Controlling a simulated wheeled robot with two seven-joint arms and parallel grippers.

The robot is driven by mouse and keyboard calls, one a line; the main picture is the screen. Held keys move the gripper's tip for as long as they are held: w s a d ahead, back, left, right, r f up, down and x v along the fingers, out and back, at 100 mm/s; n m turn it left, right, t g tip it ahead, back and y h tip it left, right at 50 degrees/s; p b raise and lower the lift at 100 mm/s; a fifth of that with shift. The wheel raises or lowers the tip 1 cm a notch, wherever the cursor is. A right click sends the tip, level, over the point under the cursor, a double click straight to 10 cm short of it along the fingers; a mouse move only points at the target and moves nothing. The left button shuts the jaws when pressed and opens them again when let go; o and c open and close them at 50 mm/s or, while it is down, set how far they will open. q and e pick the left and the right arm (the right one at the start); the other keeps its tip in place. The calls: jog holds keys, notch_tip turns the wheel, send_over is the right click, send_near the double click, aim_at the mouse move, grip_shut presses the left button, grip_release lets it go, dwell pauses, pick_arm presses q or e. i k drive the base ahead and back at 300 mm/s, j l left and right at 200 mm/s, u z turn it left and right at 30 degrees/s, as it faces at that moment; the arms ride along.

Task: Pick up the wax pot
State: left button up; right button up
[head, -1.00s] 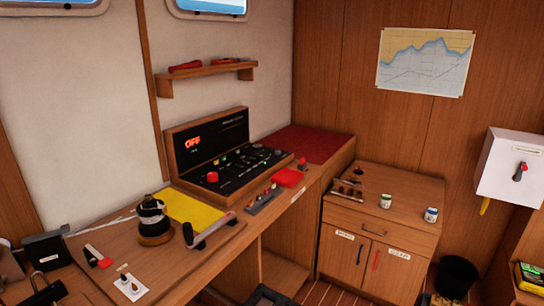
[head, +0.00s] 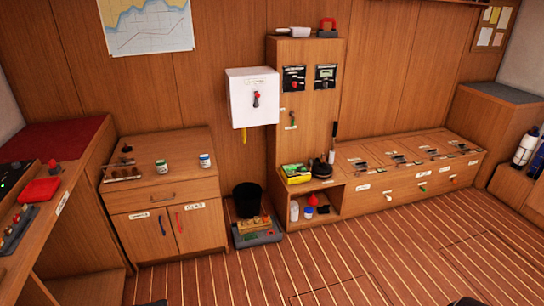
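Two small white-lidded jars stand upright on the low wooden cabinet at the left in the head view. One jar has a green band (head: 161,167); the other has a blue band (head: 205,161). The labels are too small to read, so I cannot tell which, if either, is the wax pot. Small containers, one white (head: 294,212) and one with a blue lid (head: 308,213), stand in the open shelf further right. No gripper can be made out; only small dark shapes show at the bottom edge.
The jars' cabinet (head: 165,196) has a drawer and two doors. A black bin (head: 247,200) and a grey tray of items (head: 257,235) stand on the floor beside it. A white wall box (head: 252,97) hangs above. The plank floor (head: 330,262) in front is largely clear.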

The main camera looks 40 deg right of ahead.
aim_at(205, 158)
jog(key=z, duration=0.65)
jog(key=i+l+z, duration=0.25)
jog(key=i, duration=0.4)
jog(key=i+z, duration=0.25)
jog(key=i, duration=0.35)
jog(key=i+j+u, duration=0.1)
jog(key=i+u, duration=0.3)
jog(key=i, duration=0.15)
jog(key=i+l+u, duration=0.1)
jog(key=i+u, duration=0.25)
jog(key=i, duration=0.2)
